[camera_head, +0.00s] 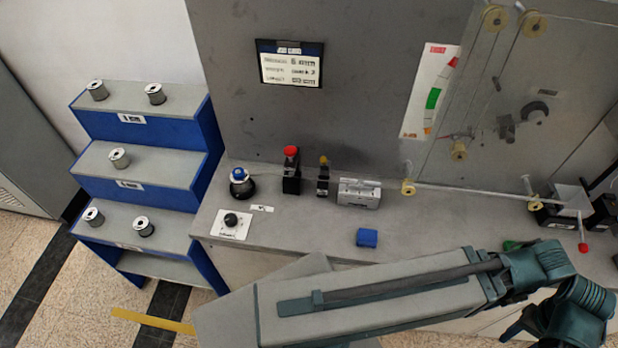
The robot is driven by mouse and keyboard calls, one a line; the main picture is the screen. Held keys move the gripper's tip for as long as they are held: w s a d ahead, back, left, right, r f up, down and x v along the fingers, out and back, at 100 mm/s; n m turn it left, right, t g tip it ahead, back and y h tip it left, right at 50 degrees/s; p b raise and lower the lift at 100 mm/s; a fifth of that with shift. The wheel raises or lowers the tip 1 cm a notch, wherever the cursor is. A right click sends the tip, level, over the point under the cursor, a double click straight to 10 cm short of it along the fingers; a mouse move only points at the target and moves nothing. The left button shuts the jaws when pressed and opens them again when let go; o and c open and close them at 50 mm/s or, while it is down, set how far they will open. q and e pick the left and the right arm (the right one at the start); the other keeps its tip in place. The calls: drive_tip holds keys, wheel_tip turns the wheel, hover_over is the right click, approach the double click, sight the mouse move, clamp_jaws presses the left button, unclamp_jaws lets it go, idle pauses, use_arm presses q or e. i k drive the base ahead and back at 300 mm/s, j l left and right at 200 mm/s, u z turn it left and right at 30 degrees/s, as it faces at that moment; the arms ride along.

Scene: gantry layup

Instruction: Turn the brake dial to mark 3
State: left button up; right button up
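I see no gripper fingers; both grippers are out of view or hidden.
A blue-topped black knob (239,183), a red-topped button post (291,170), a metal counter block (359,193) and a blue block (367,237) stand on the bench (300,226). A blue stepped rack (205,150) with several spools stands left. A grey panel (345,125) rises behind.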

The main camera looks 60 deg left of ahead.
sight(230, 219)
drive_tip(key=j+u, duration=0.1)
drive_tip(key=u, duration=0.35)
drive_tip(key=j+u, duration=0.1)
drive_tip(key=u, duration=0.35)
drive_tip(key=j+u, duration=0.1)
drive_tip(key=u, duration=0.35)
drive_tip(key=j+u, duration=0.1)
drive_tip(key=u, duration=0.4)
drive_tip(key=j+u, duration=0.1)
drive_tip(key=u, duration=0.8)
drive_tip(key=i+j, duration=0.05)
